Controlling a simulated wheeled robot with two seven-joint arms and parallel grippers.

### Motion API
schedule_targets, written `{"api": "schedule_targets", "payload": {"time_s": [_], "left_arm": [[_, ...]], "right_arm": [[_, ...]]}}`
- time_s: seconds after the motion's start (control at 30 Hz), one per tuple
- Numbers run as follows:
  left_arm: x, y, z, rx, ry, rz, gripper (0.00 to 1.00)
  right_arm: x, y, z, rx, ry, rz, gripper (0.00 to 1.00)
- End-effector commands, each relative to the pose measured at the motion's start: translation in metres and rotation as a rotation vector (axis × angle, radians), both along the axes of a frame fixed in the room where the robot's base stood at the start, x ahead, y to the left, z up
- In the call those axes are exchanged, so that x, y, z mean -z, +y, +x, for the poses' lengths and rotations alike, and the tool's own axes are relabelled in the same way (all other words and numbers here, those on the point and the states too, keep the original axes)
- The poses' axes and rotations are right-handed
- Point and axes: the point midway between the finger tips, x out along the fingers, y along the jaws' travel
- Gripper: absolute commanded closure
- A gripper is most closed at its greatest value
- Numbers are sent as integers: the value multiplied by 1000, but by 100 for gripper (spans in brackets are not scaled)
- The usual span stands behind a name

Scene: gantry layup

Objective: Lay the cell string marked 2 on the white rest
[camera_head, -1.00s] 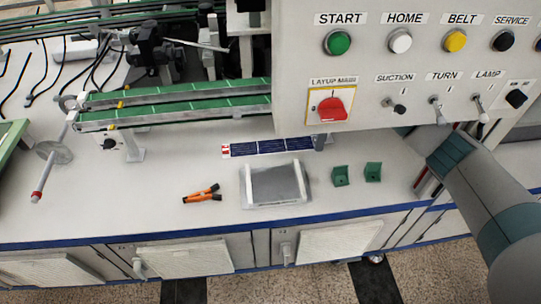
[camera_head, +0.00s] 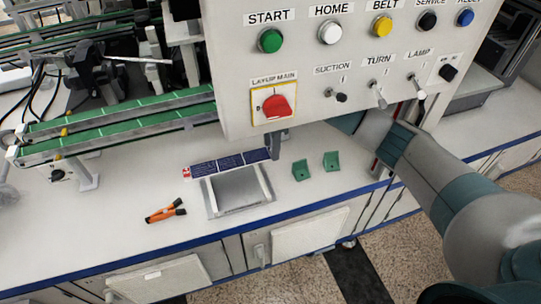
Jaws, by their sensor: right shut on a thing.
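The cell string (camera_head: 230,163) is a narrow dark blue strip with a red and white tag at its left end. The mark on the tag is too small to read. My right gripper (camera_head: 273,148) is shut on the string's right end, and the control panel hides part of the arm behind it. A pale rectangular frame with a grey middle, apparently the white rest (camera_head: 240,211), lies on the bench. The string crosses over its back edge in the picture; I cannot tell whether they touch. My left gripper is not in view.
The control panel (camera_head: 350,60) hangs over the bench on the right. Two green blocks (camera_head: 300,170) stand right of the frame. Orange-handled pliers (camera_head: 165,211) lie to its left. A green conveyor (camera_head: 120,127) runs behind. The bench front at left is clear.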

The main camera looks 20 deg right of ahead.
Motion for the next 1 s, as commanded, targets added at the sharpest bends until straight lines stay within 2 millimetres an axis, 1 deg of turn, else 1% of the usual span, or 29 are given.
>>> {"api": "schedule_targets", "payload": {"time_s": [0.17,0.27,0.37,0.53,0.63,0.8,1.0], "left_arm": [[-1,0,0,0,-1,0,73],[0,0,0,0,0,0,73],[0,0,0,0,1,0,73],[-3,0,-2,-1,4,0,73],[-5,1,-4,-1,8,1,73],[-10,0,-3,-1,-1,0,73],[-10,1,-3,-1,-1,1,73]], "right_arm": [[0,0,0,0,0,0,81],[4,0,0,1,1,0,81],[15,0,0,2,1,0,81],[39,0,0,2,2,0,81],[47,0,0,0,0,0,81],[49,0,0,0,-2,0,81],[50,0,0,0,-1,0,81]]}}
